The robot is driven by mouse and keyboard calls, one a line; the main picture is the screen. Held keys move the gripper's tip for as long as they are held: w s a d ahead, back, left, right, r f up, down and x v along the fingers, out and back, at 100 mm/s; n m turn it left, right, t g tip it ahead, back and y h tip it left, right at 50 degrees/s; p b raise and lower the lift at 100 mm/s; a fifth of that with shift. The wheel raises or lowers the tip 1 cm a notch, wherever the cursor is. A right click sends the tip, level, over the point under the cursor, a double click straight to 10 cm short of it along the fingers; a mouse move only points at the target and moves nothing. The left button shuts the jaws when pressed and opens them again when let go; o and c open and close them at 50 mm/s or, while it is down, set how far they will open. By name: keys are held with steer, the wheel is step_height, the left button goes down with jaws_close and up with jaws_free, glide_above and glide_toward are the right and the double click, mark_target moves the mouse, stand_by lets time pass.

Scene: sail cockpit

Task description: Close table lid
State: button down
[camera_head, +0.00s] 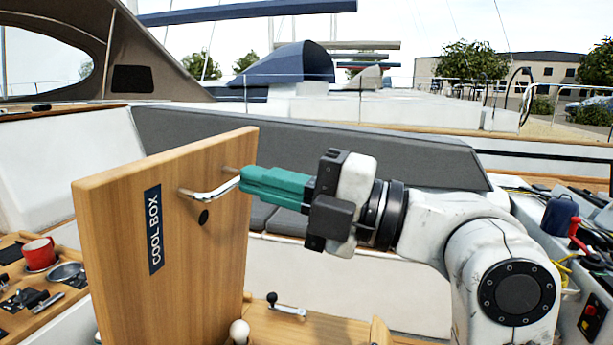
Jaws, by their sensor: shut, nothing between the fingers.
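The table lid (120,225) is a wooden board labelled "COOL BOX". It stands upright, raised from the wooden table (330,328) in the left half of the head view. My gripper (245,182) has green fingers and reaches in from the right. The lid's lower edge is cut off by the frame.
A red mug (39,254), a metal bowl (66,272) and small tools lie on a wooden surface at the left. A black-knobbed lever (287,306) and a pale ball (239,331) are low in front. Grey bench seating (300,150) runs behind. Cluttered gear (575,225) is at the right.

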mark_target(194, 163)
steer(key=shift+p+x, duration=1)
steer(key=shift+x, duration=2)
steer(key=shift+a, duration=0.1)
